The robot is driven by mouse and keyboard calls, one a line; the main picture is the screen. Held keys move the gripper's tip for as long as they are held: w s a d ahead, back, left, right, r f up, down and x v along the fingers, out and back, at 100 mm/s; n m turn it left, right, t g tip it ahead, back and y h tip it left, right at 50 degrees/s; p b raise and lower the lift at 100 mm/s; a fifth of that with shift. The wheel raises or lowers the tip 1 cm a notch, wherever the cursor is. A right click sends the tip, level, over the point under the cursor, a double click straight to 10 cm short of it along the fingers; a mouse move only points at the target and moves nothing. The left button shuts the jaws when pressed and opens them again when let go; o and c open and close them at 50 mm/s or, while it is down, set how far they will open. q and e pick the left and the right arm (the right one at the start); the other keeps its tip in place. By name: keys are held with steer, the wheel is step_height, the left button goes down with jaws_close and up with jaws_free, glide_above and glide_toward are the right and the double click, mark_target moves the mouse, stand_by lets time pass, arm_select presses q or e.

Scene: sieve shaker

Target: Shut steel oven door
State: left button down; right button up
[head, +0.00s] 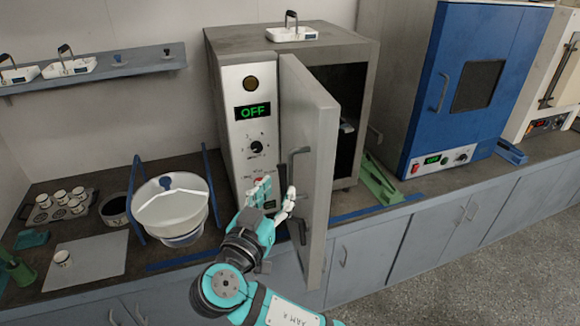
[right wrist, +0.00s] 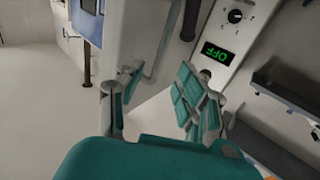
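The steel oven (head: 325,50) stands on the bench with its grey door (head: 318,130) swung wide open toward the front. The dark inside shows at the right of the door. A bar handle (head: 297,165) sits on the door's left-facing side; it also shows in the right wrist view (right wrist: 152,62). My right gripper (head: 278,188) is in front of the control panel, left of the door and close to the handle's lower part. Its fingers are apart in the right wrist view (right wrist: 160,98), with one beside the door. Whether it touches the door is unclear. My left gripper is out of view.
The panel display (head: 252,112) reads OFF. A white sieve bowl (head: 170,208) stands between blue uprights at left. A green holder (head: 380,182) lies right of the oven. A blue oven (head: 455,90) stands farther right. Open floor lies at front right.

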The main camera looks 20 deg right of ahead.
mark_target(289, 174)
steer(key=x, duration=0.8)
steer(key=shift+w+p, duration=0.1)
steer(key=shift+p, duration=0.3)
jaws_close()
steer(key=shift+f, duration=0.15)
